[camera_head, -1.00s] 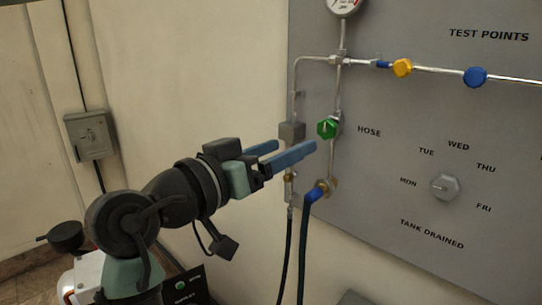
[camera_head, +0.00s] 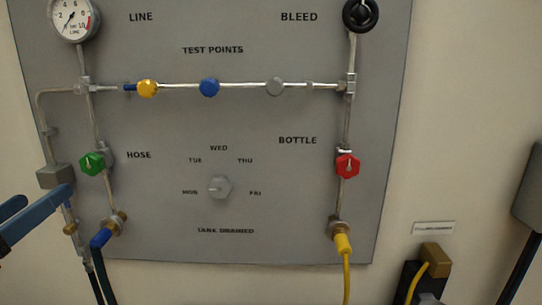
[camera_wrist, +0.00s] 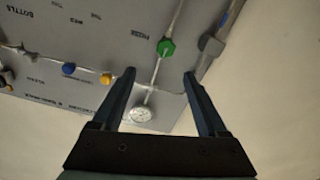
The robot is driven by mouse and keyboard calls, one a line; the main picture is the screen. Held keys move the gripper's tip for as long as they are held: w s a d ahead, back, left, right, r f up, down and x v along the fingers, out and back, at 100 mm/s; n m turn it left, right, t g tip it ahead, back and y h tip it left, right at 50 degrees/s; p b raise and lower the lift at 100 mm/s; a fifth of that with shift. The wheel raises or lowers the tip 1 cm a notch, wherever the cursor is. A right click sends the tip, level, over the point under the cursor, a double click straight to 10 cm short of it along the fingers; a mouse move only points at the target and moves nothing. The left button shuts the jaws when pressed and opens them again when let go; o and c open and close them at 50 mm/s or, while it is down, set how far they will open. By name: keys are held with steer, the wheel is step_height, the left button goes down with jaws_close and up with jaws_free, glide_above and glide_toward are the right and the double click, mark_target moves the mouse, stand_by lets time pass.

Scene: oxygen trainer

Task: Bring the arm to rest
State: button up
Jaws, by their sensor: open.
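My gripper (camera_wrist: 160,75) is open and empty in the wrist view, its two dark fingers apart with the panel behind them. In the head view only its blue fingers (camera_head: 35,220) show at the left edge, near the grey block on the hose line. The green valve knob (camera_head: 92,163) stands to the right of the fingers, apart from them in the picture. It also shows in the wrist view (camera_wrist: 166,47), beyond the fingertips. The rest of my arm is out of the head view.
The grey panel (camera_head: 280,225) carries a gauge (camera_head: 73,17), a red knob (camera_head: 347,164), a black knob (camera_head: 360,14), a day dial (camera_head: 219,187) and yellow (camera_head: 147,88) and blue (camera_head: 209,88) test points. A blue hose fitting (camera_head: 101,238) and yellow hose (camera_head: 344,262) hang below.

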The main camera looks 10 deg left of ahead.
steer(key=w+d+r+m+t, duration=0.1)
steer(key=w+d+r+t, duration=0.15)
steer(key=d+r, duration=0.45)
steer(key=w+d+r+m+t, duration=0.1)
steer(key=w+d+r+t, duration=0.2)
steer(key=d, duration=0.8)
steer(key=s+d+r+m+t+h, duration=0.1)
steer(key=s+d+r+t, duration=0.2)
steer(key=d, duration=0.4)
steer(key=s+d+r+m+t+h, duration=0.1)
steer(key=s+d+r+h, duration=0.1)
steer(key=d+r, duration=0.4)
step_height(320, 180, up, 12)
steer(key=s+d+p, duration=0.1)
steer(key=p, duration=1.2)
steer(key=shift+d, duration=0.2)
